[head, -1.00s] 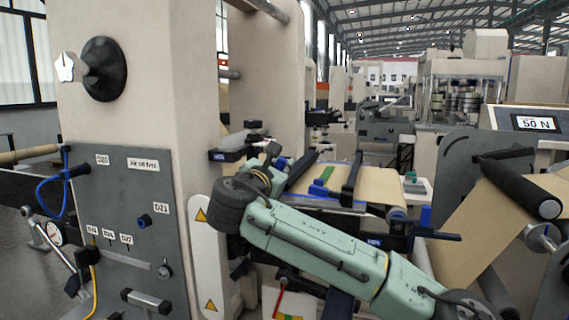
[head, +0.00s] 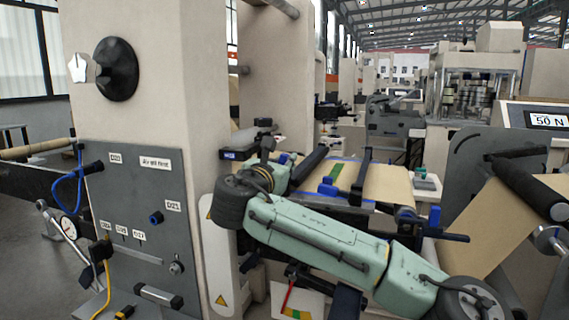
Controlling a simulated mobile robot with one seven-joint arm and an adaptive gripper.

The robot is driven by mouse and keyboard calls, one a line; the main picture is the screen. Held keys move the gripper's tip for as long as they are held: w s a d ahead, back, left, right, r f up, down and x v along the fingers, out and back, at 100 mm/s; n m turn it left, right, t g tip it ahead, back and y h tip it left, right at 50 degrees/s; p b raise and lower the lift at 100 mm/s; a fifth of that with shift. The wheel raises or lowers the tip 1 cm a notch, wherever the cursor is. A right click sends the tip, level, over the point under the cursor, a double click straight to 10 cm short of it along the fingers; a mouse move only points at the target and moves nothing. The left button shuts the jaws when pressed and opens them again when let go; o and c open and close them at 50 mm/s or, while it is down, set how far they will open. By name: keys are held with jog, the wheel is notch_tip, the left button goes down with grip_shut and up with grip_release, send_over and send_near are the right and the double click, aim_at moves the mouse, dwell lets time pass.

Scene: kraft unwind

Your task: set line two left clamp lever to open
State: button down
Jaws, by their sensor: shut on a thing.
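The splice table (head: 385,185) carries brown web, a green strip and two black clamp bars. The left clamp bar (head: 309,166) lies slantwise across the web. A small blue part, which looks like the left clamp lever (head: 284,158), shows at its left side beside my wrist. My gripper (head: 270,147) is small and mostly hidden behind my wrist. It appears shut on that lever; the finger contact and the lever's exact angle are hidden. The right clamp bar (head: 359,178) stands apart from my gripper, with a blue handle (head: 328,188) near its lower left.
A beige column with a grey panel (head: 140,230) stands close on the left of my arm. A brown web and black roller (head: 527,187) are at the right. Black guide brackets (head: 327,110) sit behind the table. My forearm crosses in front of the table.

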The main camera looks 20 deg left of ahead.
jog(key=c, duration=1.8)
grip_release()
jog(key=shift+a, duration=0.1)
jog(key=s, duration=1.2)
jog(key=shift+a, duration=0.2)
